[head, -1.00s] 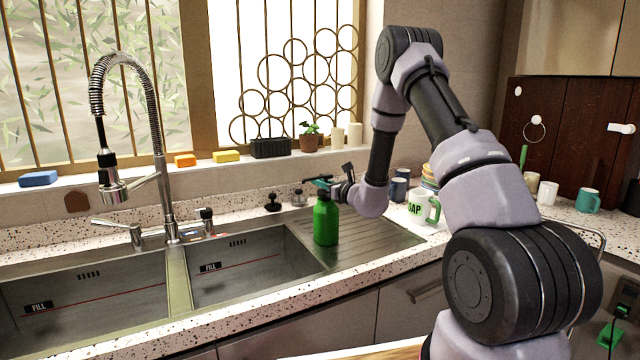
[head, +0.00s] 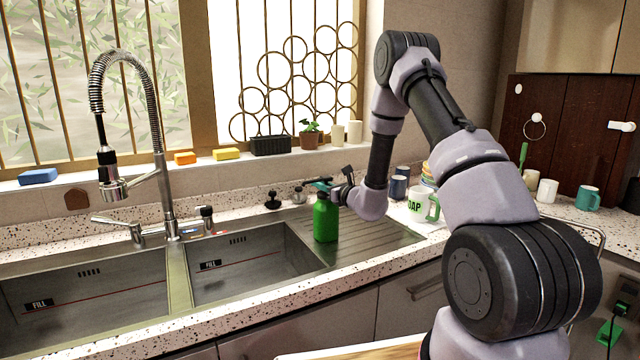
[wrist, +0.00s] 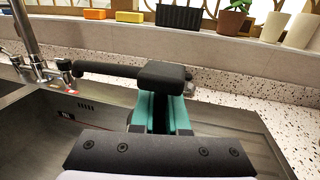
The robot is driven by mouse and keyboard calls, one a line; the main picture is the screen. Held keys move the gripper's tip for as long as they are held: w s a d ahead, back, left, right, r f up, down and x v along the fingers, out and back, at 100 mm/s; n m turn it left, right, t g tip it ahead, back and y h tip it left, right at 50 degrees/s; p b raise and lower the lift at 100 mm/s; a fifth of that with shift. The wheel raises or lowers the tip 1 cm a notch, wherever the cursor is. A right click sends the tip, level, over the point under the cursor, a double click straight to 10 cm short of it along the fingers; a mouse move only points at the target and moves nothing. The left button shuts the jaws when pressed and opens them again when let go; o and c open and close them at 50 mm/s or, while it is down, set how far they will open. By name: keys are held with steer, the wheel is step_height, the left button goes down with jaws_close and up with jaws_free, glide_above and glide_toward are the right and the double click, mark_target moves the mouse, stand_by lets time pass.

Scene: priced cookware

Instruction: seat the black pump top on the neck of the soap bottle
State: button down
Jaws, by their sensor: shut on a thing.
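The green soap bottle (head: 325,220) stands upright on the ribbed drainboard, right of the sink basins. My gripper (head: 322,185) is directly over its neck in the head view. In the wrist view, the black pump top (wrist: 162,76) is between the teal fingers of my gripper (wrist: 160,112), which are shut on it. Its spout points left. The bottle is hidden in the wrist view. The neck and the pump's lower end are too small and covered in the head view, so I cannot tell whether they touch.
The steel sink (head: 250,265) and tall faucet (head: 160,190) are to the left. Sponges (head: 227,154), a black basket (head: 270,146) and a plant pot (head: 309,140) line the sill behind. The drainboard (head: 385,243) is clear at right.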

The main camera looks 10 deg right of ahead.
stand_by(0.4)
steer(key=shift+c, duration=1)
jaws_free()
steer(key=v, duration=1.1)
steer(key=shift+w+a, duration=0.1)
